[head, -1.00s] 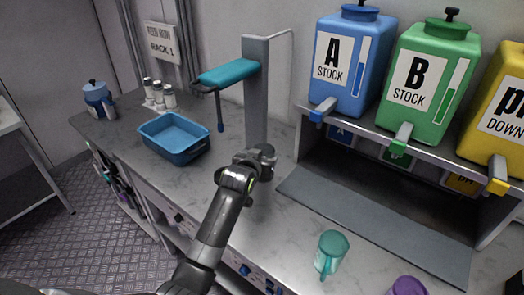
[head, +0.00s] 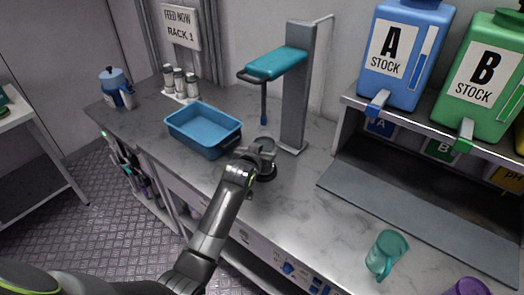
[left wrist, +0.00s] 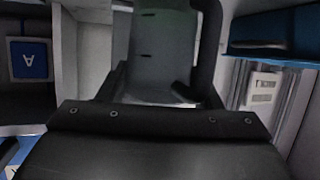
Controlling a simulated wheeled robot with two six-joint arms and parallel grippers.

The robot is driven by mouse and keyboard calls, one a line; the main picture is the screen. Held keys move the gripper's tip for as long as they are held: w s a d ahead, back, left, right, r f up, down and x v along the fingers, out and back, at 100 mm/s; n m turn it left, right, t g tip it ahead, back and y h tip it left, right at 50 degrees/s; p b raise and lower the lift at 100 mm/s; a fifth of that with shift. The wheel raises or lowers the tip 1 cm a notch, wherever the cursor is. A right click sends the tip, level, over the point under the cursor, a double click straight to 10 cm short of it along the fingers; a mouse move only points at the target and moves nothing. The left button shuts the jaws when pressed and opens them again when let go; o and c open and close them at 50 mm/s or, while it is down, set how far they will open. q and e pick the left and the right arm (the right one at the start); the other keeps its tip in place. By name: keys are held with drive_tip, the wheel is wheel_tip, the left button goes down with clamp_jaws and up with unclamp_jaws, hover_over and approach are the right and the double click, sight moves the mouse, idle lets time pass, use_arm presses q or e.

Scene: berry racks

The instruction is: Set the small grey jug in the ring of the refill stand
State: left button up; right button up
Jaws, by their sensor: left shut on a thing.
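The small grey jug (head: 264,144) is mostly hidden by my left gripper (head: 257,157) in the head view; its rim shows above the fingers. In the left wrist view its grey body with dark marks (left wrist: 160,50) stands between the fingers, with a dark handle at its right. My left gripper is shut on the jug. The refill stand (head: 298,95) has a grey post and a teal arm with a thin spout hanging down, above the jug in the picture. I cannot clearly make out its ring. My right gripper is not in view.
A blue basin (head: 202,133) stands just left of my gripper. Shakers (head: 180,83) and a blue-lidded jug (head: 115,88) are farther back left. Stock tanks (head: 407,55) sit on a shelf at the right.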

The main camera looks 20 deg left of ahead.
use_arm(q)
drive_tip(key=shift+a+f, duration=0.1)
drive_tip(key=shift+f, duration=0.35)
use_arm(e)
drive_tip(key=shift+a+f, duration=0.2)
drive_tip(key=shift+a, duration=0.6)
use_arm(q)
drive_tip(key=shift+f, duration=0.3)
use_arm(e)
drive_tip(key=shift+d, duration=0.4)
use_arm(q)
drive_tip(key=o, duration=1.2)
drive_tip(key=b+v, duration=0.1)
drive_tip(key=v, duration=1.6)
drive_tip(key=shift+s+r, duration=0.15)
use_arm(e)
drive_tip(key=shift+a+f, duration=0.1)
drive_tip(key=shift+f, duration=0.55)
